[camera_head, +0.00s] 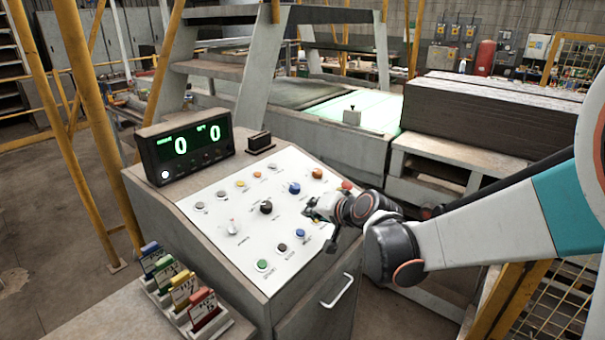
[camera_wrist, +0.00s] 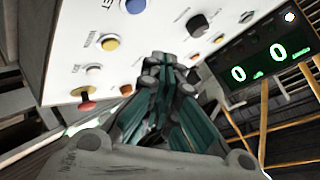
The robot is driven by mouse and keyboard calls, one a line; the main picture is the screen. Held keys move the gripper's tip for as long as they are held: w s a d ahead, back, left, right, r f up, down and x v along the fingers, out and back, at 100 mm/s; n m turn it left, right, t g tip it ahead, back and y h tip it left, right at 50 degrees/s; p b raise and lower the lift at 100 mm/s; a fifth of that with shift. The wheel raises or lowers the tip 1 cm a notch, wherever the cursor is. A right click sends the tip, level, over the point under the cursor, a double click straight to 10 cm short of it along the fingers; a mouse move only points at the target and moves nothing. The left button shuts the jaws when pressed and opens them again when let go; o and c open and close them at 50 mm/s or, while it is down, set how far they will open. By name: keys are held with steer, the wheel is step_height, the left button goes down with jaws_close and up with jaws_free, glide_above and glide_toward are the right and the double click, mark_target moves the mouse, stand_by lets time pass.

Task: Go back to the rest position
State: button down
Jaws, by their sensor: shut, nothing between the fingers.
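My gripper (camera_head: 318,215) is over the right side of the white control panel (camera_head: 215,205) in the head view. In the wrist view my gripper (camera_wrist: 165,62) points at the panel with its fingers closed together and nothing between them. The panel carries several coloured buttons and dark knobs, among them a blue button (camera_head: 294,188), an orange one (camera_head: 317,173) and a green one (camera_head: 262,265). A red mushroom button (camera_wrist: 84,97) shows at the panel's edge in the wrist view. I cannot tell whether the fingertips touch the panel.
A display box (camera_head: 184,144) showing two zeros stands behind the panel. A rack of coloured cards (camera_head: 183,290) sits at the front left. Yellow posts (camera_head: 97,125) rise at the left. A stack of dark boards (camera_head: 470,112) lies at the back right.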

steer(key=s+d+f+n+g+h+b, duration=0.1)
steer(key=s+d+h, duration=0.1)
steer(key=s+d, duration=0.4)
steer(key=s+d+f+n+g+h+b, duration=0.1)
steer(key=s+d, duration=0.5)
steer(key=s, duration=0.8)
steer(key=s+d+f+n+g+h+b, duration=0.1)
steer(key=s+d+n+h+b, duration=0.1)
steer(key=s+d, duration=0.4)
steer(key=s+h+b, duration=0.1)
steer(key=s, duration=0.3)
steer(key=shift+s, duration=0.4)
